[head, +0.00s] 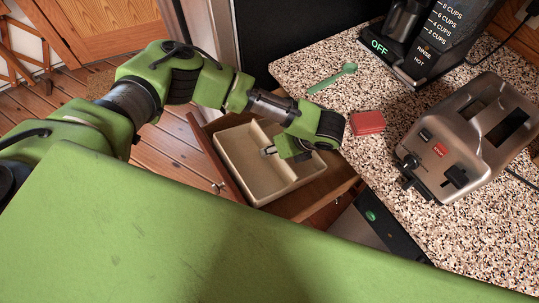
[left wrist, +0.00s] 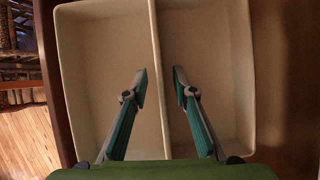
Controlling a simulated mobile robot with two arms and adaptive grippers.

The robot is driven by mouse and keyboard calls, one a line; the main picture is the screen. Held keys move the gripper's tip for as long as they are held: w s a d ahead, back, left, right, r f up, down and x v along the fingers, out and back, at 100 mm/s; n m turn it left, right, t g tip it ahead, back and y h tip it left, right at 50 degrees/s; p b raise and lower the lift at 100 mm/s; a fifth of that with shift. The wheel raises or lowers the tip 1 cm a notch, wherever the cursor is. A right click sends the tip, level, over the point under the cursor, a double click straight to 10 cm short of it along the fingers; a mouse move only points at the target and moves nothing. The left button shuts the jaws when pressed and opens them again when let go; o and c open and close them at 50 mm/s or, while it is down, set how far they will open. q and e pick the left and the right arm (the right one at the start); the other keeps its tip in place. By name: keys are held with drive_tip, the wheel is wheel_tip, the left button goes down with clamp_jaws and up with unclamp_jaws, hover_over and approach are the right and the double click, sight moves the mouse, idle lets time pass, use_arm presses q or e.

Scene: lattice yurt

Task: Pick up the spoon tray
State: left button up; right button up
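The spoon tray (head: 243,158) is a beige tray with two compartments, lying in an open wooden drawer below the counter. It also fills most of the left wrist view (left wrist: 102,50), where its divider runs up the middle and both compartments look empty. My left gripper (head: 268,151) is over the tray, its wrist covering part of it. In the left wrist view the left gripper (left wrist: 160,72) is open, with one finger on either side of the divider. I cannot tell whether the fingers touch it. My right gripper is not in view.
The speckled counter (head: 400,225) holds a green spoon (head: 332,78), a red block (head: 367,122), a metallic toaster (head: 470,135) and a black coffee maker (head: 425,35). The drawer front (head: 216,160) stands out over the wooden floor, left of the tray.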

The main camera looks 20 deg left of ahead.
use_arm(q)
clamp_jaws()
drive_tip(key=shift+r, duration=0.1)
